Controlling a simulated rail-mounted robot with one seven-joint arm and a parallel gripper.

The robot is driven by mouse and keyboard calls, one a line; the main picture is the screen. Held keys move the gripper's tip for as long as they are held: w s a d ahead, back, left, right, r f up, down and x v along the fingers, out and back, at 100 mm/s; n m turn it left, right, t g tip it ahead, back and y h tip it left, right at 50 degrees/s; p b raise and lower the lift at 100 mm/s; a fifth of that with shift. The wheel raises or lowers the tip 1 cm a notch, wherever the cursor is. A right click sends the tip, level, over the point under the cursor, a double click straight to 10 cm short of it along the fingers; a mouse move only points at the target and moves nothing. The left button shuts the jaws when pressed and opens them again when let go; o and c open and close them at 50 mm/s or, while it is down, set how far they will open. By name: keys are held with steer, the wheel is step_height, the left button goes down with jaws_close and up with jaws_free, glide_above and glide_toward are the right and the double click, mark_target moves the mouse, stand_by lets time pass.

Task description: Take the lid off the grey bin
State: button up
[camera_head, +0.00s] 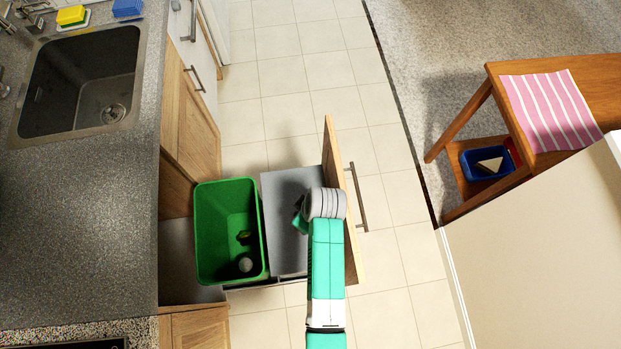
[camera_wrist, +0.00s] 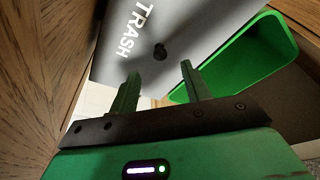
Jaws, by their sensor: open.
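The grey bin's flat grey lid (camera_head: 283,255) is in the pulled-out drawer, right of the open green bin (camera_head: 229,270). In the wrist view the lid (camera_wrist: 110,60) bears white "TRASH" lettering and a small dark knob (camera_wrist: 160,51). The lid looks in place; the bin's walls are hidden. My gripper (camera_wrist: 158,84) is open and empty, its two fingers apart and the knob showing just beyond the gap between them. In the head view my gripper (camera_head: 300,216) is over the lid's right part, partly hidden by my arm. I cannot tell its exact height.
The wooden drawer front (camera_head: 335,165) with its bar handle (camera_head: 357,197) stands close on the right. The green bin holds a few small items. A counter (camera_head: 75,230) with a sink lies left. The tiled floor (camera_head: 395,260) beyond the drawer is clear.

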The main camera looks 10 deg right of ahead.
steer(key=shift+b+x, duration=0.4)
steer(key=shift+x, duration=0.6)
steer(key=b+x, duration=0.1)
steer(key=x, duration=0.1)
steer(key=b+x, duration=0.1)
steer(key=x, duration=0.2)
steer(key=shift+w+a+f, duration=0.15)
steer(key=shift+w+a, duration=0.15)
jaws_close()
step_height(320, 180, up, 28)
steer(key=p, duration=0.7)
